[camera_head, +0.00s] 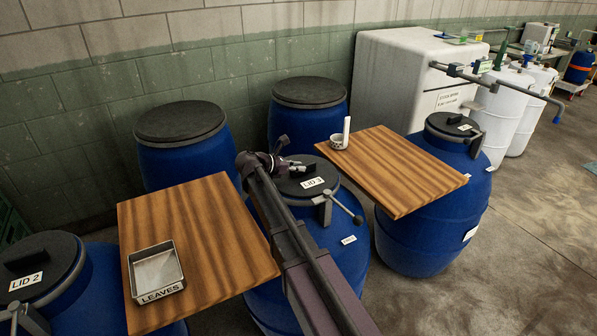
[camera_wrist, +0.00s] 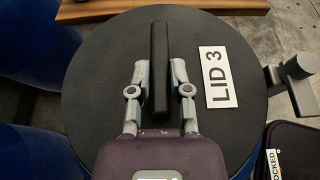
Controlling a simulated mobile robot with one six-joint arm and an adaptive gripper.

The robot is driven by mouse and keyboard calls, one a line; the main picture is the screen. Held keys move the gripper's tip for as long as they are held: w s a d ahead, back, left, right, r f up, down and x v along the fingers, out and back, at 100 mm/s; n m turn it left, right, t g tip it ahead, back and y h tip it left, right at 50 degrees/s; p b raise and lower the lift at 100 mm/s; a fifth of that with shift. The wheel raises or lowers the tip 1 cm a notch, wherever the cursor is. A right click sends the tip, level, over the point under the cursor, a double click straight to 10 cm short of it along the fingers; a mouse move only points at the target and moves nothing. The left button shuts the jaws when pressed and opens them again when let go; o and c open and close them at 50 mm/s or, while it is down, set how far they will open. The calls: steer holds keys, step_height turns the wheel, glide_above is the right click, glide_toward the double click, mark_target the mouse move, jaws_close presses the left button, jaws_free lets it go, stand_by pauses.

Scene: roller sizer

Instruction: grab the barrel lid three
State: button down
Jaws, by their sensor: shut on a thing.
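Barrel lid three is a round black lid (camera_wrist: 215,130) with a white "LID 3" label and a raised black bar handle. In the head view, the lid (camera_head: 328,178) sits on a blue barrel (camera_head: 350,258) between two wooden boards, partly hidden by my arm. My gripper (camera_wrist: 159,72) is over the lid, one finger on each side of the bar handle, shut on it. In the head view my gripper (camera_head: 288,165) is at the lid's handle, which is partly hidden. The lid appears to rest flat on the barrel.
A grey clamp lever (camera_head: 343,205) sticks out from the barrel's rim. A left wooden board (camera_head: 205,215) bears a "LEAVES" tray (camera_head: 180,277). A right board (camera_head: 405,175) bears a small cup (camera_head: 338,141). Other lidded blue barrels (camera_head: 305,120) stand around.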

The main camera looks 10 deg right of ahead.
steer(key=shift+r, duration=0.2)
step_height(320, 180, up, 10)
steer(key=p, duration=1)
steer(key=shift+f, duration=0.2)
